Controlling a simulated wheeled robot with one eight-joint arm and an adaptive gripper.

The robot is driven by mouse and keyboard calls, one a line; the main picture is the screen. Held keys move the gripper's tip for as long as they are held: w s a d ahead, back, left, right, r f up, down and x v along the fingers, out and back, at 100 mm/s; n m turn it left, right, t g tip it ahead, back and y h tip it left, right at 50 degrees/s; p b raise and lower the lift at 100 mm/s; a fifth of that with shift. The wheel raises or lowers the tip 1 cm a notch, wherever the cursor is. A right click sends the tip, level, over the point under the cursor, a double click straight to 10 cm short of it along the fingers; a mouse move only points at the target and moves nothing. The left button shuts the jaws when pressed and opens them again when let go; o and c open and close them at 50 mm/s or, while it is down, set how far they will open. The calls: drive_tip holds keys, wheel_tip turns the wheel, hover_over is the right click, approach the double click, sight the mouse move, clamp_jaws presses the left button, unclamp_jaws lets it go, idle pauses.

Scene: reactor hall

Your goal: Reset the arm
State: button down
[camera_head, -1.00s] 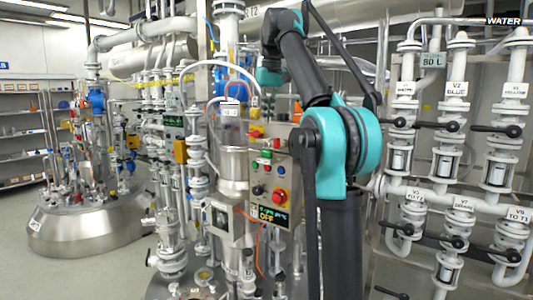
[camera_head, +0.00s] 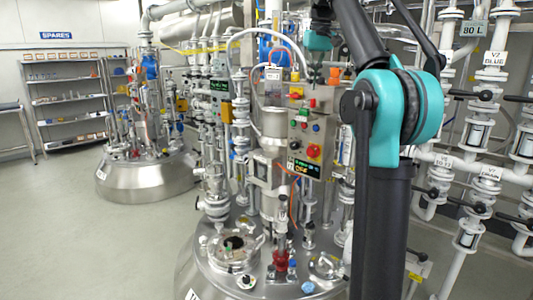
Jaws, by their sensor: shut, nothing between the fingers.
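My black and teal arm (camera_head: 398,110) rises at the right of the head view and bends over at the top edge. Its teal wrist (camera_head: 318,40) hangs left of the upper link. My gripper (camera_head: 315,74) shows small below the wrist, pointing down, shut and empty. It is in front of the reactor's pipework, above and right of the control box. I cannot tell its exact distance from the box.
A control box (camera_head: 307,140) with coloured buttons stands on a steel reactor (camera_head: 215,265) close ahead. A second reactor (camera_head: 150,180) stands further left. White valve pipes (camera_head: 480,130) are at right. Shelves (camera_head: 75,100) line the back left. Grey floor (camera_head: 80,240) at left is clear.

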drive_tip(key=s+d+f+m+t, duration=0.1)
drive_tip(key=s+f, duration=0.2)
drive_tip(key=f, duration=1.1)
drive_tip(key=s+d+f+m, duration=0.1)
drive_tip(key=s+f, duration=0.1)
drive_tip(key=f, duration=1.2)
drive_tip(key=s+d+f+m, duration=0.1)
drive_tip(key=s+d+f, duration=0.1)
drive_tip(key=s+f, duration=2.1)
wheel_tip(320, 180, down, 4)
drive_tip(key=shift+s+r+t+h, duration=0.15)
drive_tip(key=shift+s+t+h, duration=0.15)
drive_tip(key=shift+t, duration=0.1)
